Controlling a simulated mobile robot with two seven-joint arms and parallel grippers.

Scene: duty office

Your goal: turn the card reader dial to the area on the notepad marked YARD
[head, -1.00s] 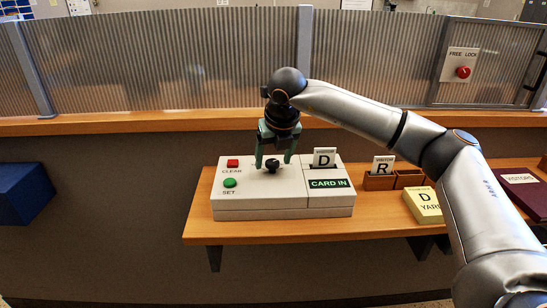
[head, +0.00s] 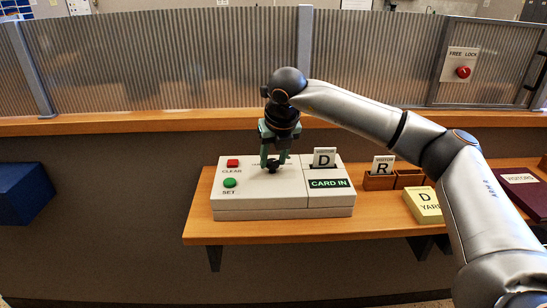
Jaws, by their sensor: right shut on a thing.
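The white card reader (head: 262,202) stands on the wooden shelf. Its black dial (head: 272,170) is on the top face, and my right gripper (head: 272,163) is shut on it from above. The dial's markings are mostly hidden by the gripper. A visitor card marked D (head: 324,157) stands in the reader's slot, above a green CARD IN sign (head: 329,183). The yellow notepad (head: 423,205) to the right reads D and YARD. My left gripper is not in view.
A red CLEAR button (head: 233,163) and a green SET button (head: 230,183) are left of the dial. A wooden card rack (head: 379,183) holds a card marked R (head: 383,165). A maroon visitors book (head: 526,193) lies far right. A corrugated screen (head: 180,65) rises behind.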

